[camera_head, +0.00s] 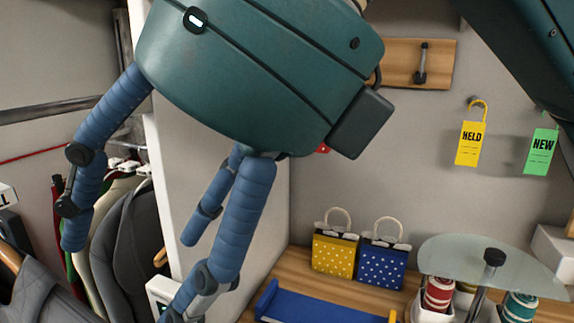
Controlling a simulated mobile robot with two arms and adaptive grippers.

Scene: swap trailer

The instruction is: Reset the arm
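My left gripper (128,278) hangs large and close in the left half of the head view, with its teal palm at the top and blue segmented fingers pointing down. The fingers are spread wide apart, with nothing seen between them. The lower end of the right-hand finger runs to the bottom edge of the picture. A dark teal part at the upper right corner looks like my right arm. My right gripper is not in view.
Dark jackets (130,240) hang behind the gripper. A wooden counter (300,262) holds a yellow bag (335,256), a blue bag (382,266), a blue tray (320,308), thread spools (438,293) and a round glass plate (455,258). HELD (470,143) and NEW (541,151) tags hang on the wall.

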